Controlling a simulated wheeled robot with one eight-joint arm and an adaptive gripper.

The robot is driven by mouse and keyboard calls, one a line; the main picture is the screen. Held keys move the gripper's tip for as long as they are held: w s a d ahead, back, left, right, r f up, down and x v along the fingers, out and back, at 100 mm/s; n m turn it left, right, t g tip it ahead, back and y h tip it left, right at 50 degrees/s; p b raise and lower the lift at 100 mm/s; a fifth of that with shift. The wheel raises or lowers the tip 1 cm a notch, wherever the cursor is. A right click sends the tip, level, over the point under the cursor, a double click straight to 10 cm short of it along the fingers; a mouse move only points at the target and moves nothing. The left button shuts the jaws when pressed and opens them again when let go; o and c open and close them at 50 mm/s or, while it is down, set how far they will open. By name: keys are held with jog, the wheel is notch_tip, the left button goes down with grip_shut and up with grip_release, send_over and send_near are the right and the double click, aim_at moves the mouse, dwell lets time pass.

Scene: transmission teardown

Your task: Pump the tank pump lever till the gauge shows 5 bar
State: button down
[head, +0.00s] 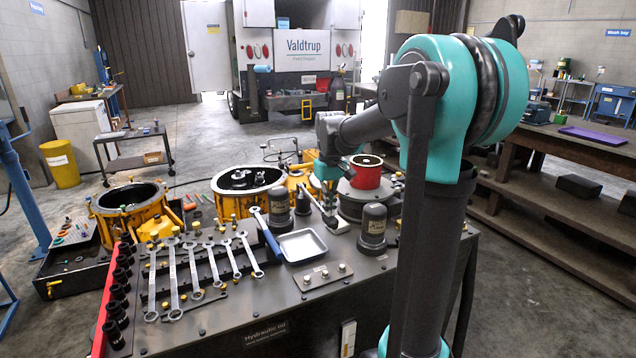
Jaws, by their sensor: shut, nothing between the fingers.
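The hydraulic oil tank (225,325) fills the front of the head view as a dark bench with tools on top. My arm reaches over its back edge. My gripper (329,207) points down there, shut and empty, close to a thin dark bar (311,199) that slants across the back of the tank top. This bar may be the pump lever; I cannot tell whether my gripper touches it. I cannot pick out the pressure gauge or its reading.
Several wrenches (173,280), a silver tray (301,245) and dark domed units (374,228) crowd the tank top. A row of black sockets (118,305) lines its left edge. Yellow housings (128,215) and a red drum (366,172) stand behind. Open floor lies farther back.

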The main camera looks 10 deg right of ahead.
notch_tip(320, 180, up, 8)
dwell(0.7)
dwell(0.4)
notch_tip(320, 180, up, 6)
dwell(0.6)
